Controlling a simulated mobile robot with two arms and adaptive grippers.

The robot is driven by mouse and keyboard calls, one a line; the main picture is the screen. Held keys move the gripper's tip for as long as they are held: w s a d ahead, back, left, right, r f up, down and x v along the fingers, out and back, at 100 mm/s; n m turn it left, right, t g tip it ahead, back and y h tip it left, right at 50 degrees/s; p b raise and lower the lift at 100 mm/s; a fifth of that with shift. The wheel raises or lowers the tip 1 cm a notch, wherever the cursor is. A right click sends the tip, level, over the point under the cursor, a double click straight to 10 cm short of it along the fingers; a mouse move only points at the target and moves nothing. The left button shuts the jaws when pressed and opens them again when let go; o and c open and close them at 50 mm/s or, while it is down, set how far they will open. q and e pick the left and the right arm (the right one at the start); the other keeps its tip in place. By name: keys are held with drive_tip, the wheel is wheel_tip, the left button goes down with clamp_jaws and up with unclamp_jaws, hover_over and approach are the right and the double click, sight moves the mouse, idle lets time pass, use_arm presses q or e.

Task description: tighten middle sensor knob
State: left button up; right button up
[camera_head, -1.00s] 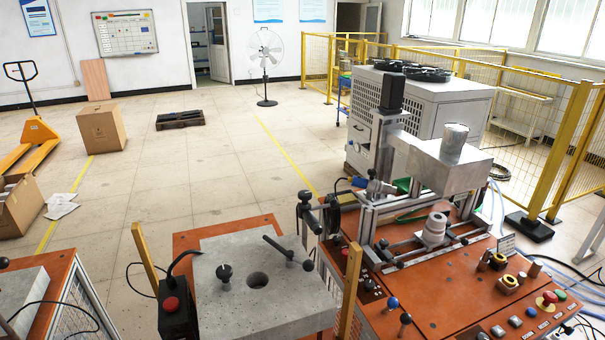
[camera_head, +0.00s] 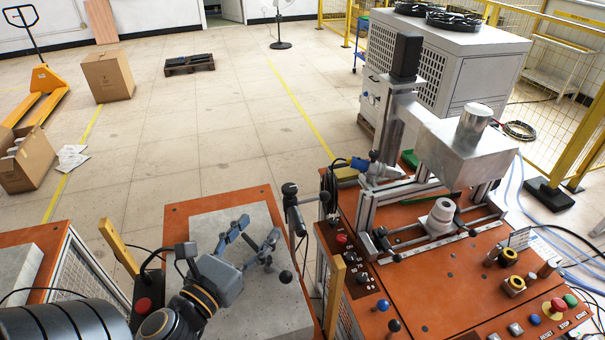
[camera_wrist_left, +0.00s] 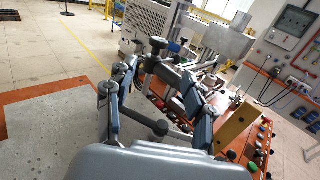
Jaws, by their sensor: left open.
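A sensor stand with several black round knobs stands at the right edge of the grey block: a top knob (camera_head: 290,188), a middle knob (camera_head: 301,230) and a low ball end (camera_head: 286,277). My left gripper (camera_head: 258,228) is open over the block, left of the stand, its fingers pointing toward it. In the left wrist view my left gripper (camera_wrist_left: 143,66) has its two blue-grey fingers apart. A black knob (camera_wrist_left: 158,44) shows just beyond the tips, and a black rod with a ball end (camera_wrist_left: 160,128) shows between the fingers. I see no contact. My right gripper is not visible.
The grey block (camera_head: 265,200) lies on an orange-topped table (camera_head: 190,213). A yellow post (camera_head: 334,295) stands near its right front corner. The orange machine table (camera_head: 440,290) at right carries the heater's metal frame, white coil part (camera_head: 438,217) and several buttons.

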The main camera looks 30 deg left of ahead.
sight(286, 193)
use_arm(q)
drive_tip(key=shift+w+a+f, duration=0.1)
drive_tip(key=shift+w, duration=0.2)
drive_tip(key=shift+r+b, duration=0.3)
drive_tip(key=shift+b, duration=0.35)
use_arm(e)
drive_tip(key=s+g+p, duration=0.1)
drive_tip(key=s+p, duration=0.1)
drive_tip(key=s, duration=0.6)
use_arm(q)
drive_tip(key=w, duration=0.3)
drive_tip(key=w+p, duration=0.1)
drive_tip(key=w, duration=0.3)
drive_tip(key=w+a+p, duration=0.1)
drive_tip(key=w, duration=0.2)
drive_tip(key=shift+w+r, duration=0.1)
drive_tip(key=shift+w, duration=0.65)
drive_tip(key=c, duration=1.1)
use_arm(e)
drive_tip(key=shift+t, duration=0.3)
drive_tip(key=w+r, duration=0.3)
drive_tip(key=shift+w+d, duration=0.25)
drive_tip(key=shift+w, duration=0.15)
